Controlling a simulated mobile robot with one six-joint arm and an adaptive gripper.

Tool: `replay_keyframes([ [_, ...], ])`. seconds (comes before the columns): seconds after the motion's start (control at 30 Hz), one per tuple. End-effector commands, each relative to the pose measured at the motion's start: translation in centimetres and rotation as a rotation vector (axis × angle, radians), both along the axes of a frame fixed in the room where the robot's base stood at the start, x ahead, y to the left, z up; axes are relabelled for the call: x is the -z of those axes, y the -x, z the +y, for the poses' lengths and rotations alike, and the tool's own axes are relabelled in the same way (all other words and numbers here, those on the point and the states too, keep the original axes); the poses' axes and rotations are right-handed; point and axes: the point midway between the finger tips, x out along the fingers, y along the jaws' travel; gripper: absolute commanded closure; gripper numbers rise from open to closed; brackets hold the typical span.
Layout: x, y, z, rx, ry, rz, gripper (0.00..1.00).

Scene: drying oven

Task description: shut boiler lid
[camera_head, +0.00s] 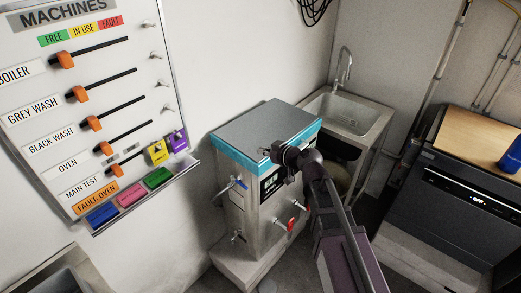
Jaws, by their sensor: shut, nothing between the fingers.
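The boiler (243,206) is a tall steel box standing on a pale base in the middle of the view. Its lid (262,122) is a flat grey top with a teal rim, and it looks level and down on the boiler body. My gripper (266,152) is at the lid's front edge, close to the teal rim; I cannot tell whether it touches. It is shut and empty. My arm comes in from the lower right and hides part of the boiler's front right side.
A steel sink (349,112) with a tap stands behind right of the boiler. A dark machine (450,200) with a wooden top and a blue object (511,155) is at the right. A MACHINES board (88,120) with orange sliders hangs on the left wall. Red-handled taps (291,224) stick out of the boiler front.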

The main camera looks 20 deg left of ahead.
Motion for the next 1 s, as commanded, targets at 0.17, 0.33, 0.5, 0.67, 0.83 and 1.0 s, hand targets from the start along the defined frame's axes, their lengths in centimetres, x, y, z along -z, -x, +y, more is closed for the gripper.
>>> replay_keyframes([
  [0.17,3.0,0.2,-0.4,0.000,0.000,0.000,1.00],
  [0.33,4.8,0.2,-0.5,0.000,0.000,-0.001,1.00],
  [0.5,6.0,0.3,-0.6,-0.002,0.004,-0.001,1.00],
  [0.67,6.7,0.5,-0.7,-0.006,0.007,-0.001,1.00],
  [0.83,7.0,0.7,-0.7,-0.006,0.007,-0.001,1.00],
  [1.0,7.1,0.9,-0.7,-0.008,0.006,0.001,1.00],
])
